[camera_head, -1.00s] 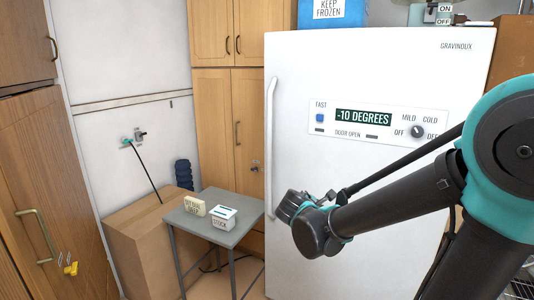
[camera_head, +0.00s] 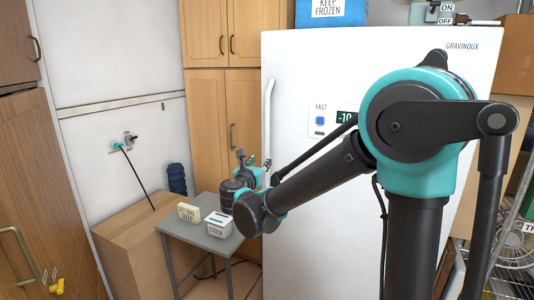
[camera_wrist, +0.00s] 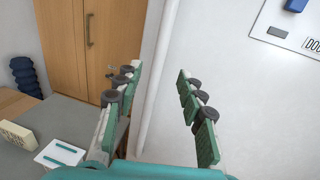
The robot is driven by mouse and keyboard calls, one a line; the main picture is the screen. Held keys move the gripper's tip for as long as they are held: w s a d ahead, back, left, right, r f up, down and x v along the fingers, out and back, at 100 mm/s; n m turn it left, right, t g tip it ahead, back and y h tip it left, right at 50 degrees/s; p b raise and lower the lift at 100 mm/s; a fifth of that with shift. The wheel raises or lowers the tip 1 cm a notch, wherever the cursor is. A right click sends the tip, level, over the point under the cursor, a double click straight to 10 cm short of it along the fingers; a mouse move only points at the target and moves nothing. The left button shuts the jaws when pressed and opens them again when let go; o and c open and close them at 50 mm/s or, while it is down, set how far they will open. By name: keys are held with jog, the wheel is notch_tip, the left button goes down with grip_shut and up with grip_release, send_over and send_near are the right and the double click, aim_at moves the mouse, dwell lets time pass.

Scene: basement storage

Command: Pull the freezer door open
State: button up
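The white freezer (camera_head: 310,220) stands at the centre with its door shut. Its long vertical handle (camera_head: 268,110) runs along the door's left edge; the handle's lower part is hidden behind my gripper and arm. My gripper (camera_head: 254,160) is at the lower part of the handle, fingers pointing toward the door. In the wrist view my gripper (camera_wrist: 158,105) is open, with green-padded fingers apart. The white handle (camera_wrist: 155,85) shows in the gap between them, closer to the left finger. I cannot tell whether the fingers touch it or reach around it.
Wooden cabinets (camera_head: 205,130) stand behind. A wire shelf (camera_head: 510,285) is at the right.

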aim_at(266, 153)
jog(key=w, duration=0.3)
jog(key=w+d, duration=0.1)
jog(key=w, duration=0.6)
jog(key=shift+w+d, duration=0.35)
grip_shut()
